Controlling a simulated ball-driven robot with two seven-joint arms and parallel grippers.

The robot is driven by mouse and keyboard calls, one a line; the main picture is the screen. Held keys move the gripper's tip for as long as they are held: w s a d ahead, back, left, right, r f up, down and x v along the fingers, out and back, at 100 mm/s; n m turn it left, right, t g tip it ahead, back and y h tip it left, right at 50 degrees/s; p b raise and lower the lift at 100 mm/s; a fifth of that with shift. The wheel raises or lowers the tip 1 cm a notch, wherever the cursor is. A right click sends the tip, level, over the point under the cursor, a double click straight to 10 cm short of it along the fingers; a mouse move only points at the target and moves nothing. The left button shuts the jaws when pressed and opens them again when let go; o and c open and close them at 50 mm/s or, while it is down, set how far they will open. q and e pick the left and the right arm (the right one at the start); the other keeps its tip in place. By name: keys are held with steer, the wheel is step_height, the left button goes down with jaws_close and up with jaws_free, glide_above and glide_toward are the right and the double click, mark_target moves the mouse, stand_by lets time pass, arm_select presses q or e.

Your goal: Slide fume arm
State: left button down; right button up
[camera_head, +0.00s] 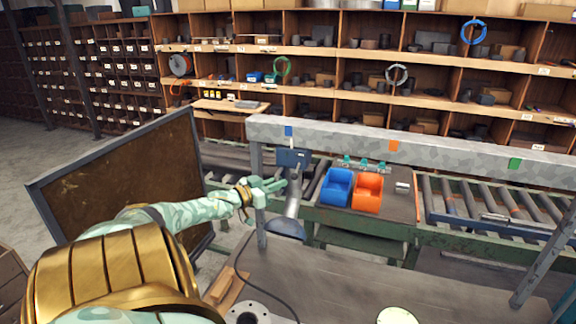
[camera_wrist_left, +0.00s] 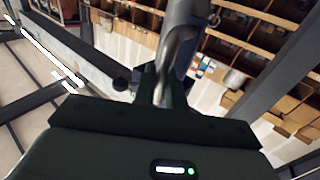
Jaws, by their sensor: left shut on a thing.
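The fume arm hangs from a grey overhead beam (camera_head: 395,143). Its dark blue carriage box (camera_head: 293,158) sits just under the beam near the blue marker (camera_head: 289,131), at the beam's left end. Its grey duct (camera_head: 293,200) runs down to a hood (camera_head: 286,228). My left gripper (camera_head: 276,185) reaches in from the left and is shut on the fume arm beside the duct. In the left wrist view the grey duct (camera_wrist_left: 176,58) rises right in front of the jaws (camera_wrist_left: 150,85); the exact contact is partly hidden. My right gripper is not in view.
The beam also bears an orange marker (camera_head: 394,146) and, farther right, a green one (camera_head: 515,163). Posts hold it up at left and right. A grey bench (camera_head: 340,275) with a flange (camera_head: 247,312) lies below. Blue (camera_head: 337,187) and orange (camera_head: 368,192) bins stand behind. A dark panel (camera_head: 120,180) stands left.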

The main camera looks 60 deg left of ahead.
arm_select(q)
steer(key=shift+s+a, duration=0.4)
steer(key=shift+a, duration=0.1)
steer(key=c, duration=1.5)
jaws_free()
steer(key=shift+f, duration=0.1)
steer(key=shift+c, duration=0.2)
steer(key=shift+w, duration=0.15)
steer(key=s+d+p, duration=0.1)
steer(key=s+p, duration=0.2)
steer(key=s, duration=1.3)
steer(key=shift+s+p, duration=0.15)
steer(key=shift+p, duration=0.2)
